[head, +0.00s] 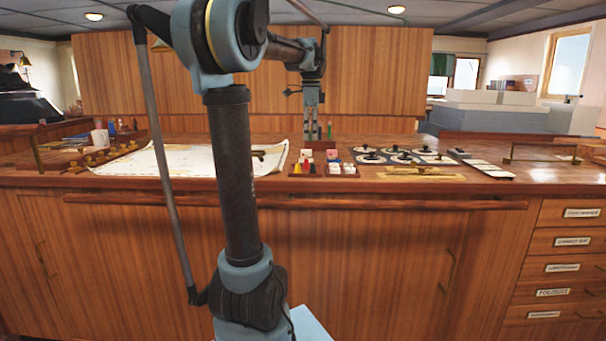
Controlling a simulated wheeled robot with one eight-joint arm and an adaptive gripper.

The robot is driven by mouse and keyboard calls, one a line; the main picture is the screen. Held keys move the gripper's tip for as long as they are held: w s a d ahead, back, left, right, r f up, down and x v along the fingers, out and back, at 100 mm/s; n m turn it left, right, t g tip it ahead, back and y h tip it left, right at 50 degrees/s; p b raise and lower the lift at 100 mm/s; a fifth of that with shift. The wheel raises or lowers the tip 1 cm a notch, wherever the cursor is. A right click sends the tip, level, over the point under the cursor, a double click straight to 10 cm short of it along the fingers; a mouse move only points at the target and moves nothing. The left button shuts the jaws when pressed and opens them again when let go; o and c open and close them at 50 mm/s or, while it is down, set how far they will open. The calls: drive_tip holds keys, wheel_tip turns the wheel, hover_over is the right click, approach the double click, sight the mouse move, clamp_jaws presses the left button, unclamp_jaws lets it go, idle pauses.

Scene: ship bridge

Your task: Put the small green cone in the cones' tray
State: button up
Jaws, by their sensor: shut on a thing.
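My gripper (313,132) points down over the far part of the wooden counter, above and behind a small sectioned wooden tray (323,176). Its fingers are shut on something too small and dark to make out. The tray's front left part holds small pieces, among them a yellow one (297,167) and a red one (305,168), which look like cones. Its front right part holds white pieces (343,168). A thin upright green thing (329,131) shows just right of my gripper. I cannot tell whether it is the small green cone.
A chart (175,160) lies left of the tray. Round dark-and-white pieces (403,156) and a brass instrument (422,173) lie to the right. A dark wooden block (320,146) stands behind the tray. A brass rail (545,150) stands farther right.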

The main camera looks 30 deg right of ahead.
drive_tip(key=shift+s+d+f, duration=0.15)
drive_tip(key=shift+s+d, duration=0.05)
drive_tip(key=shift+s, duration=0.35)
wheel_tip(320, 180, down, 10)
drive_tip(key=shift+s+r, duration=0.1)
drive_tip(key=shift+r, duration=0.05)
clamp_jaws()
drive_tip(key=o, duration=0.9)
unclamp_jaws()
drive_tip(key=shift+c, duration=0.2)
wheel_tip(320, 180, up, 12)
drive_tip(key=shift+r, duration=0.1)
